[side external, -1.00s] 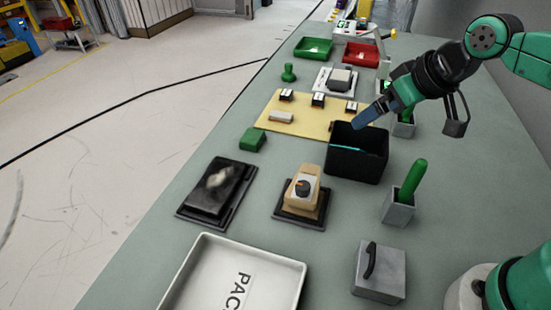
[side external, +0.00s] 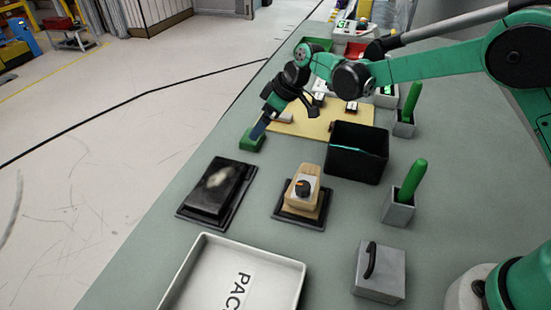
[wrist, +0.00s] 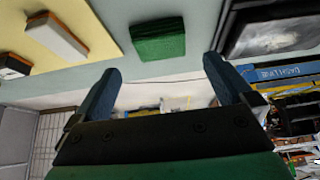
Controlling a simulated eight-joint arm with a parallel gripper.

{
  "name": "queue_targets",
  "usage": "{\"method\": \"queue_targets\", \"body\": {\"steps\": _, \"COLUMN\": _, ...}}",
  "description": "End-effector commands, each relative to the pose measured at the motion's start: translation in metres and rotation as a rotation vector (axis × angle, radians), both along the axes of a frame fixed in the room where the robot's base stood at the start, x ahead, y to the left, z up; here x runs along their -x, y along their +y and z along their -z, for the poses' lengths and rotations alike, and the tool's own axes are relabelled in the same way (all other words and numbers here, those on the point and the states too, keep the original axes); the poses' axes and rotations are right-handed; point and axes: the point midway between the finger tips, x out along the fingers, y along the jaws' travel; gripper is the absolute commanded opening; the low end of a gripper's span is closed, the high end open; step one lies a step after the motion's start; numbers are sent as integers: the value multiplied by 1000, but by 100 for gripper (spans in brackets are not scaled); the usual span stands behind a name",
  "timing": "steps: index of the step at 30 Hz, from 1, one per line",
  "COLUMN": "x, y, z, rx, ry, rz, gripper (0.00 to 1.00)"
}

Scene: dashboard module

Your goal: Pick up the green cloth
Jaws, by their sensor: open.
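The green cloth (side external: 250,142) is a small folded block lying on the grey-green table, between the yellow mat and the dark tray. In the wrist view the cloth (wrist: 158,39) shows just beyond the fingertips, roughly between them. My gripper (side external: 259,130) is over the cloth in the side view, its blue fingers partly overlapping the cloth's far edge. In the wrist view my gripper (wrist: 160,68) has its two fingers wide apart with nothing between them. I cannot tell whether a finger touches the cloth.
A yellow mat (side external: 310,120) with small blocks lies behind the cloth. A dark tray with a black item (side external: 212,190) lies in front of it. A black bin (side external: 357,153) and an orange-tan device (side external: 303,188) stand to the right. The table's left edge is near the cloth.

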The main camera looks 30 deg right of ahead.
Motion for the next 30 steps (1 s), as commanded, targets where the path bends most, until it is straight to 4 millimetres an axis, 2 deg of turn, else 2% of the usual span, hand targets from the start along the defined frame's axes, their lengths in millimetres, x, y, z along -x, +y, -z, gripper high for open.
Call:
{"method": "queue_targets", "body": {"steps": 12, "x": -16, "y": 16, "z": 39, "rx": 1, "ry": -1, "rz": 0, "gripper": 100}}
{"method": "queue_targets", "body": {"steps": 23, "x": -18, "y": 18, "z": 45, "rx": 1, "ry": -1, "rz": 2, "gripper": 100}}
{"method": "queue_targets", "body": {"steps": 24, "x": -18, "y": 18, "z": 45, "rx": 1, "ry": -1, "rz": 2, "gripper": 97}}
{"method": "queue_targets", "body": {"steps": 25, "x": -18, "y": 18, "z": 45, "rx": 1, "ry": -1, "rz": 2, "gripper": 89}}
{"method": "queue_targets", "body": {"steps": 30, "x": -18, "y": 18, "z": 45, "rx": 1, "ry": -1, "rz": 2, "gripper": 40}}
